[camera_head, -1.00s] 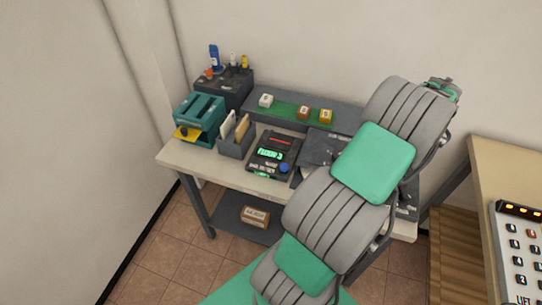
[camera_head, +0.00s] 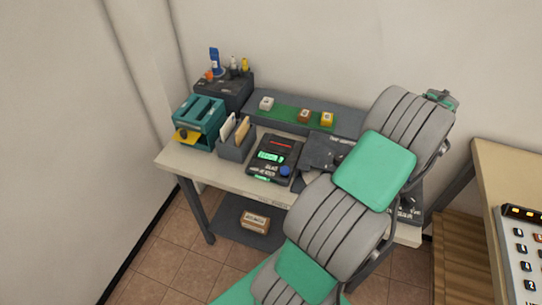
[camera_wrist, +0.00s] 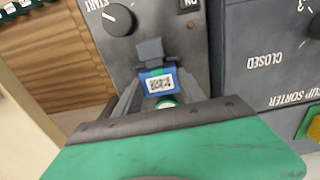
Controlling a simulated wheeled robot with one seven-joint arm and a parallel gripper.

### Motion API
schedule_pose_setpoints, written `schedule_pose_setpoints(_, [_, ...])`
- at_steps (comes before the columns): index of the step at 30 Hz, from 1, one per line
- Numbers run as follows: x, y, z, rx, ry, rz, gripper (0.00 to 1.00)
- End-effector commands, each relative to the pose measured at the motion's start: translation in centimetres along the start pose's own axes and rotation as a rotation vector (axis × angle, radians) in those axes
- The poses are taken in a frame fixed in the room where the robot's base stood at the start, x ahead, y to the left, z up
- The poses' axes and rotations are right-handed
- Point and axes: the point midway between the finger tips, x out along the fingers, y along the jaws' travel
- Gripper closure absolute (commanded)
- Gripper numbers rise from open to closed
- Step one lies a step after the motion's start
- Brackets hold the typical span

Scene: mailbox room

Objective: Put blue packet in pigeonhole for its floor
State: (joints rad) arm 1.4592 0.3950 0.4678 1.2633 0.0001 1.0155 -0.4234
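A small blue packet (camera_wrist: 158,84) with a black-and-white code label and a green band shows in the wrist view. My gripper (camera_wrist: 160,80) reaches in from the lower edge, with a dark finger along each side of the packet, and appears shut on it. A grey block sits just past the packet. In the head view my arm hides the gripper and the packet. No pigeonhole can be made out clearly. A black device (camera_head: 274,158) with a lit green display and a blue button stands on the table; its text is too small to read surely.
The table (camera_head: 172,160) also bears a teal machine (camera_head: 200,120), a grey holder with cards (camera_head: 236,143) and a green strip with three small blocks (camera_head: 290,114). A carton (camera_head: 255,219) lies on the lower shelf. A lift panel (camera_head: 525,245) is at right.

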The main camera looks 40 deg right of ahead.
Motion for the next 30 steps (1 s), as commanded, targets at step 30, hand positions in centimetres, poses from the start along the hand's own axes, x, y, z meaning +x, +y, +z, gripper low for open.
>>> schedule_pose_setpoints(30, [-3.4, 0.0, 0.0, 0.0, 0.001, 0.0, 1.0])
